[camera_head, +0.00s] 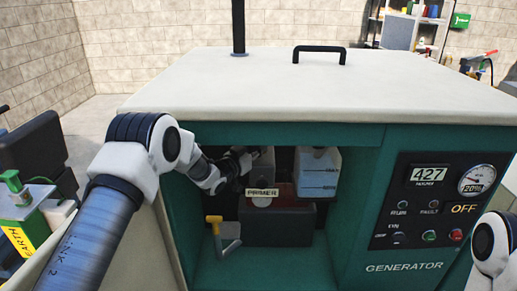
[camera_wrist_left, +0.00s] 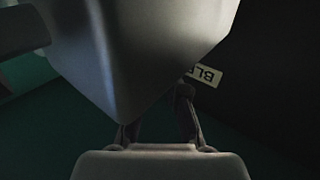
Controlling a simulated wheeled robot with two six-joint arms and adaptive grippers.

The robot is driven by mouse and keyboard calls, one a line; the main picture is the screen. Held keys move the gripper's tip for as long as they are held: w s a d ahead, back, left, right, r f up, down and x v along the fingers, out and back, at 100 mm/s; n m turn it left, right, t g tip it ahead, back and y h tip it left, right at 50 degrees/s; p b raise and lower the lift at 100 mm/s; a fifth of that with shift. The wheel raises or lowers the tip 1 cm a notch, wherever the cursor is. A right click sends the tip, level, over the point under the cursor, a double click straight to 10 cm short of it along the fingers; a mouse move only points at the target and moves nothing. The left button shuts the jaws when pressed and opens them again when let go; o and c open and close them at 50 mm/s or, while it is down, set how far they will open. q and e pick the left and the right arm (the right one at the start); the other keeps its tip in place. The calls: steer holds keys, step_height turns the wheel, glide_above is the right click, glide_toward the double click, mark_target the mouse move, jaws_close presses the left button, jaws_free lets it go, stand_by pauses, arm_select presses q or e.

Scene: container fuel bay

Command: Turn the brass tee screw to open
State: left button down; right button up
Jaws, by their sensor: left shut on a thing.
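My left arm reaches into the open bay of the green generator (camera_head: 375,186). Its gripper (camera_head: 234,166) is at the left side of the grey block above the PRIMER label. In the left wrist view my gripper (camera_wrist_left: 184,108) is partly hidden behind a large grey body (camera_wrist_left: 130,60), beside a pale label reading "BLE" (camera_wrist_left: 208,74). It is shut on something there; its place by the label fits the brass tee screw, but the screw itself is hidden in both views. My right gripper is out of frame; only part of that arm shows.
A yellow-topped lever (camera_head: 214,222) stands low in the bay, near a grey bent pipe (camera_head: 232,246). A whitish-blue tank (camera_head: 318,178) is right of the PRIMER label (camera_head: 262,192). The control panel (camera_head: 432,201) is further right.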

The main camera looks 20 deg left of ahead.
arm_select(q)
steer(key=n+y+b, duration=0.1)
steer(key=y, duration=0.1)
steer(key=n+t+y+b, duration=0.1)
steer(key=b, duration=0.1)
steer(key=shift+d+f+n+y, duration=0.1)
steer(key=shift+d+n+y, duration=0.2)
steer(key=shift+d+y, duration=0.1)
steer(key=shift+r+n+y+b, duration=0.2)
steer(key=shift+n+y+b, duration=0.25)
steer(key=shift+n+y, duration=0.85)
steer(key=shift+m+y, duration=0.3)
steer(key=c, duration=1.2)
jaws_free()
steer(key=shift+s, duration=0.1)
steer(key=shift+s, duration=0.1)
